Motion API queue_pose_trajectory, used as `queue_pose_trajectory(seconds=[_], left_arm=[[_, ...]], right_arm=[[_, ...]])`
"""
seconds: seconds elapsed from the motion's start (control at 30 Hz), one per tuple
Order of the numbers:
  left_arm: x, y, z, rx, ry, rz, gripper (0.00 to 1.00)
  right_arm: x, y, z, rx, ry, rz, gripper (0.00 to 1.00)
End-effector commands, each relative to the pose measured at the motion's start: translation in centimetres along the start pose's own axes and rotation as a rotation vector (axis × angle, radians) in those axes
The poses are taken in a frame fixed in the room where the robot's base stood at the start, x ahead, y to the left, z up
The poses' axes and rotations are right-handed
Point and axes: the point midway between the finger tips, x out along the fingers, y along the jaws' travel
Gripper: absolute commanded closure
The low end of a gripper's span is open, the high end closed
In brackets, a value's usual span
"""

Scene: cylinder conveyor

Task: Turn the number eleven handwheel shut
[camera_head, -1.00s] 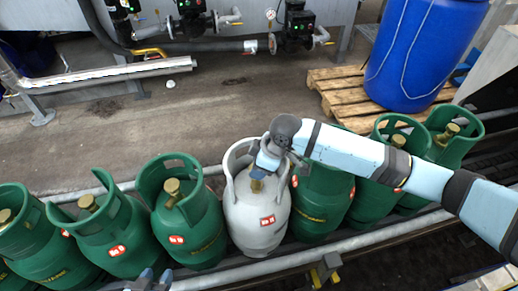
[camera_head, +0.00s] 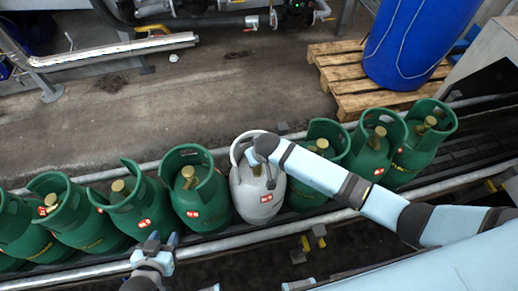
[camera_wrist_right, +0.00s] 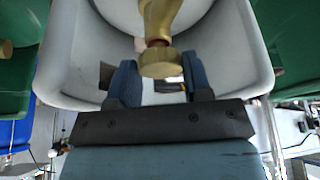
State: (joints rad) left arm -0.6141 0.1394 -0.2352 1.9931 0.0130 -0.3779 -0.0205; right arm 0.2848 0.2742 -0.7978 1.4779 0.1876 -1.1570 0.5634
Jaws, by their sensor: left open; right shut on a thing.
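A white gas cylinder (camera_head: 252,196) stands upright in a row of green ones in the head view. Its brass handwheel (camera_wrist_right: 160,63) shows in the right wrist view, on top of a brass valve inside the white collar (camera_wrist_right: 75,70). My right gripper (camera_wrist_right: 161,78) is shut on this handwheel, one blue finger on each side. In the head view the right arm's end covers much of the cylinder's top. No number eleven is readable. My left gripper (camera_head: 163,241) is open and empty, near the front rail, below a green cylinder.
Green cylinders (camera_head: 203,203) stand close on both sides of the white one. A metal rail (camera_head: 80,274) runs along their front. Behind are open floor, a wooden pallet (camera_head: 335,78) with a blue drum (camera_head: 405,50), and pipework (camera_head: 115,52).

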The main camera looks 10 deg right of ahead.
Motion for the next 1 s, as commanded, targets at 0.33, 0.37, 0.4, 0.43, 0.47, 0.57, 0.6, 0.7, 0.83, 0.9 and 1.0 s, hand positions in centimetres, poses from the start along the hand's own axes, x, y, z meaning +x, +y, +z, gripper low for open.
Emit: queue_pose_trajectory(seconds=[0.33,0.37,0.4,0.43,0.47,0.57,0.6,0.7,0.83,0.9,1.0], left_arm=[[-1.3,-0.1,-2.0,0.001,0.003,-0.004,0.57],[-1.4,-0.1,-2.1,0.001,0.003,-0.005,0.57],[-1.4,-0.2,-2.1,0.001,0.004,-0.006,0.57],[-1.4,-0.2,-2.2,0.002,0.004,-0.007,0.57],[-1.4,-0.3,-2.2,0.002,0.004,-0.008,0.57],[-1.5,-0.5,-2.1,0.002,0.003,-0.011,0.57],[-1.5,-0.5,-2.1,0.001,0.002,-0.012,0.57],[-1.5,-0.5,-2.0,0.001,0.001,-0.012,0.57],[-1.5,-0.4,-2.0,0.001,0.001,-0.012,0.57],[-1.5,-0.4,-2.0,0.000,0.000,-0.011,0.57],[-1.5,-0.3,-2.0,0.000,0.000,-0.009,0.57]], right_arm=[[-0.1,-0.2,0.0,0.163,-0.002,0.067,0.79],[-0.1,-0.2,0.0,0.171,-0.002,0.070,0.79],[-0.1,-0.2,0.0,0.181,-0.002,0.073,0.79],[-0.1,-0.2,0.0,0.186,-0.001,0.076,0.79],[-0.1,-0.2,0.0,0.191,-0.001,0.078,0.79],[0.0,-0.2,-0.1,0.201,0.000,0.083,0.78],[0.0,-0.2,-0.1,0.204,0.000,0.084,0.78],[0.0,-0.2,-0.1,0.207,0.000,0.085,0.78],[0.0,-0.2,-0.1,0.207,0.000,0.085,0.79],[0.0,-0.2,-0.1,0.207,0.000,0.085,0.79],[0.0,-0.2,-0.1,0.207,0.001,0.085,0.48]])
